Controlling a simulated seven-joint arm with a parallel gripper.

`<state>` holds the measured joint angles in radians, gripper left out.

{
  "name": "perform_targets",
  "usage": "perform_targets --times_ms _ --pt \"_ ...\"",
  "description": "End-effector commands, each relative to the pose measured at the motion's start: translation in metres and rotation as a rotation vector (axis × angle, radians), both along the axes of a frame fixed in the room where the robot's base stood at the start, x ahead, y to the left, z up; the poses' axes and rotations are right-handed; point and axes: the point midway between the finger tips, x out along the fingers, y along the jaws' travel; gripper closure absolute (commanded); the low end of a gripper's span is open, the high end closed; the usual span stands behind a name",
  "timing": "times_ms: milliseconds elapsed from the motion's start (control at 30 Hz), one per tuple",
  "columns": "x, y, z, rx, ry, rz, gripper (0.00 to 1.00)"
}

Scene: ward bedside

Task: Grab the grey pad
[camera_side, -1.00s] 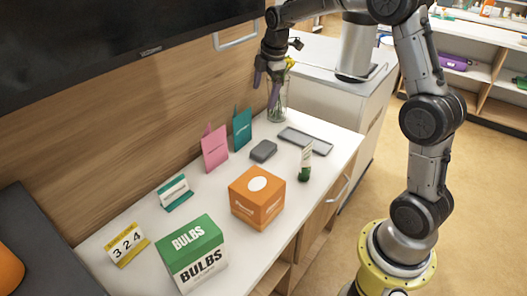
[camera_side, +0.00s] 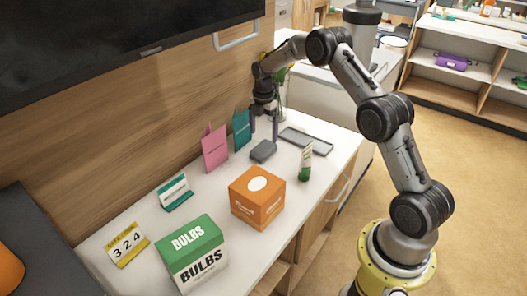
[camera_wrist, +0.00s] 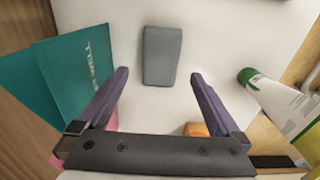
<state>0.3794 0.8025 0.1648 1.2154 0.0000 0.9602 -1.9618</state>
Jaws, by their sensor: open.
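The grey pad (camera_side: 263,151) is a small dark grey block lying flat on the white bedside top, in front of the teal card. In the wrist view the pad (camera_wrist: 162,56) lies ahead, lined up with the gap between my fingers. My gripper (camera_side: 264,136) points down just above and behind the pad in the side view, its fingers spread. In the wrist view my gripper (camera_wrist: 160,76) is open and empty, with one purple finger to each side of the pad's near end. I cannot tell the exact height between fingertips and pad.
A teal card (camera_side: 242,127) and a pink card (camera_side: 214,148) stand close by on the left. A grey tray (camera_side: 318,146) lies to the right. A green-and-white tube (camera_side: 305,162) stands front right, and an orange box (camera_side: 257,197) stands in front. A glass vase is partly hidden behind my gripper.

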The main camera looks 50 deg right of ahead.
Motion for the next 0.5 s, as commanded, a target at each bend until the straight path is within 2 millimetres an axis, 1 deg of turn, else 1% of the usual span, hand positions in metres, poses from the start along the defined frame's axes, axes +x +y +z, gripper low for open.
perform_targets --times_ms 33,100,367,500 --pt "-0.001 0.000 -0.008 0.001 0.002 -0.001 0.00" --pt "0.000 0.000 -0.015 0.000 0.001 -0.001 0.00" --pt "0.000 -0.002 -0.028 0.000 0.000 -0.002 0.00" --pt "-0.001 -0.006 -0.046 0.001 0.002 -0.002 0.00"
